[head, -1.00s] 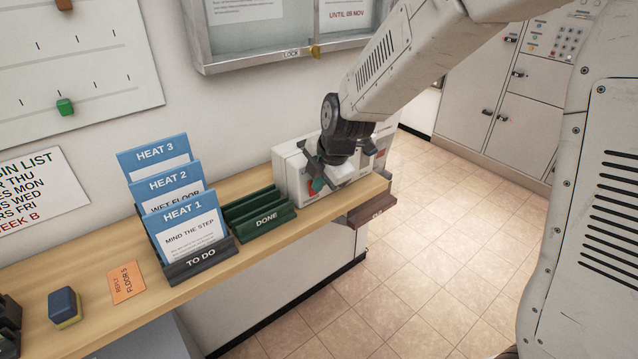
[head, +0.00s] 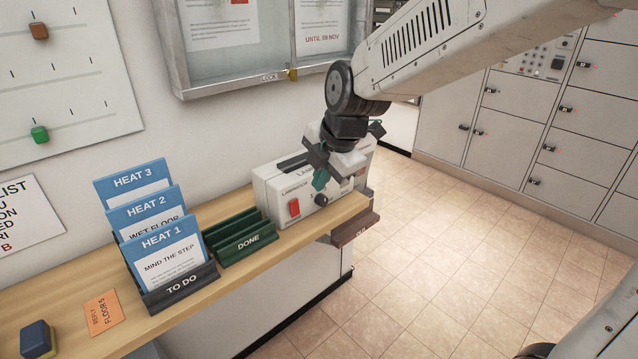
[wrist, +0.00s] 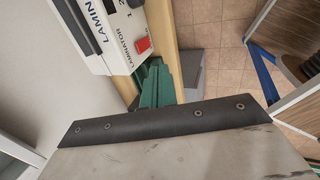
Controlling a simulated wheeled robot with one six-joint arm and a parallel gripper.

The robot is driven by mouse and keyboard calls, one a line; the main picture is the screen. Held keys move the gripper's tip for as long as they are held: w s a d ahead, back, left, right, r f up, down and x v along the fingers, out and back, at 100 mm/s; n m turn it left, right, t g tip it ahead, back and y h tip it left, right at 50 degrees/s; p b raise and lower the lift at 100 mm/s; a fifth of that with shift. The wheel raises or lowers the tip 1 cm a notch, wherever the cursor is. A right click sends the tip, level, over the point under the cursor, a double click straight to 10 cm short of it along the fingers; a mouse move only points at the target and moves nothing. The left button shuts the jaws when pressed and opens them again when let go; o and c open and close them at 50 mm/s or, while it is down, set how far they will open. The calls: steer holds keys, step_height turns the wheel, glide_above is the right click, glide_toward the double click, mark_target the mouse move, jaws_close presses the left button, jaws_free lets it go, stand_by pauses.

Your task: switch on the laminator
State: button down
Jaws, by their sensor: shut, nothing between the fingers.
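The laminator (head: 268,190) is a white box with a dark top slot at the far right end of the wooden counter. Its front has a red rocker switch (head: 294,208) at the left and a dark round knob (head: 321,199) further right. I cannot tell which side of the switch is pressed in. My gripper (head: 320,182) is shut and empty, its green fingertips in front of the laminator, just above the knob and right of the switch. In the wrist view the red switch (wrist: 142,45) is just beyond the green fingers (wrist: 156,83), apart from them in the picture.
A green DONE rack (head: 243,243), empty, stands left of the laminator. A black TO DO rack (head: 180,289) holds several blue HEAT cards. A brown OUT tray (head: 355,230) hangs off the counter's right end. A glass notice case (head: 262,84) is on the wall above. The floor at right is clear.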

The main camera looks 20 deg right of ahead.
mark_target(295, 208)
steer(key=shift+s+d+f+g, duration=0.2)
steer(key=shift+f+g, duration=0.2)
steer(key=shift+f, duration=0.25)
steer(key=x, duration=0.3)
steer(key=w+x, duration=0.1)
steer(key=x, duration=0.3)
steer(key=w+r+x, duration=0.1)
steer(key=x, duration=0.3)
steer(key=shift+w+a+f, duration=0.3)
steer(key=shift+a, duration=0.15)
steer(key=shift+w+a, duration=0.2)
steer(key=shift+w, duration=0.25)
